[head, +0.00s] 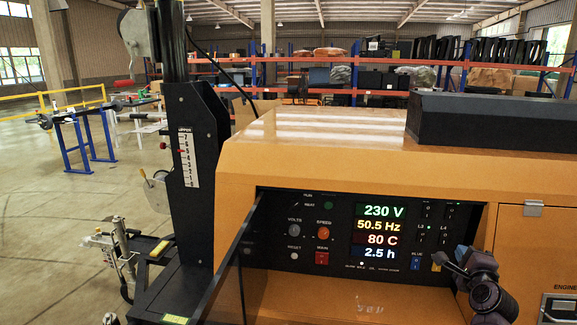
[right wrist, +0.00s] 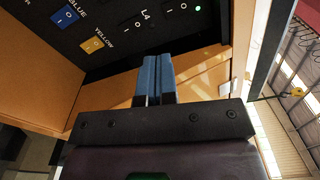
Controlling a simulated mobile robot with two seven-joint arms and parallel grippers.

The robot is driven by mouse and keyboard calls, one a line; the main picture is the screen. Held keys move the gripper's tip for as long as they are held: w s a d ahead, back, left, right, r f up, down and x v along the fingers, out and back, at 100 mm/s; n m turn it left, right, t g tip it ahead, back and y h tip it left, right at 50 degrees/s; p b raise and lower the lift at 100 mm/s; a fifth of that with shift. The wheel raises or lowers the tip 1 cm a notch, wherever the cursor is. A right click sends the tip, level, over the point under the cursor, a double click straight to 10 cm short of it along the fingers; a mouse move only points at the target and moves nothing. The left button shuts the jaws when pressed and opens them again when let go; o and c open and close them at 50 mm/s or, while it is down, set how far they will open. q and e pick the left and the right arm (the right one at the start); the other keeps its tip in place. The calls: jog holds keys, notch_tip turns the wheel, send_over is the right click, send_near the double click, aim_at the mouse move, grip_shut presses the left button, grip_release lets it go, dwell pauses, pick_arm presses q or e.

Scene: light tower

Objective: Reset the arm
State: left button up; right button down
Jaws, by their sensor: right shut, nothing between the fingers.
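My right gripper (head: 440,259) is at the lower right of the black control panel (head: 340,225) on the orange light tower housing. In the right wrist view its blue fingers (right wrist: 154,62) are together with nothing between them. The fingertips look close to the panel's lower edge; I cannot tell whether they touch it. A blue switch (head: 415,264) and a yellow switch (head: 436,267) are beside the gripper, and both show in the right wrist view, blue (right wrist: 66,17) and yellow (right wrist: 93,44). The lit display (head: 380,232) reads 230 V, 50.5 Hz, 80 C, 2.5 h. My left gripper is out of view.
A dark see-through panel cover (head: 230,265) stands open at the panel's left. A black mast (head: 190,130) with a scale rises at left. An engine door (head: 540,235) with a latch is at right. Shelves (head: 350,75) stand far behind. The floor at left has free room.

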jog(key=s+a+f+n+g+y, duration=0.1)
jog(key=s+a+f+n, duration=0.4)
jog(key=n, duration=0.5)
jog(key=s+a+f+n+y, duration=0.2)
jog(key=s+a+f+n, duration=0.2)
jog(key=s+a+n, duration=0.5)
jog(key=s+a+f+n+g, duration=0.2)
jog(key=s+f, duration=0.5)
jog(key=s, duration=0.2)
jog(key=s+a+f+n+g+y, duration=0.1)
jog(key=s+a+f+n+g, duration=0.1)
jog(key=s+f, duration=0.5)
jog(key=s+a+n, duration=0.1)
jog(key=s, duration=0.1)
jog(key=shift+s+f, duration=0.25)
jog(key=shift+s, duration=0.1)
jog(key=shift+d+r, duration=0.1)
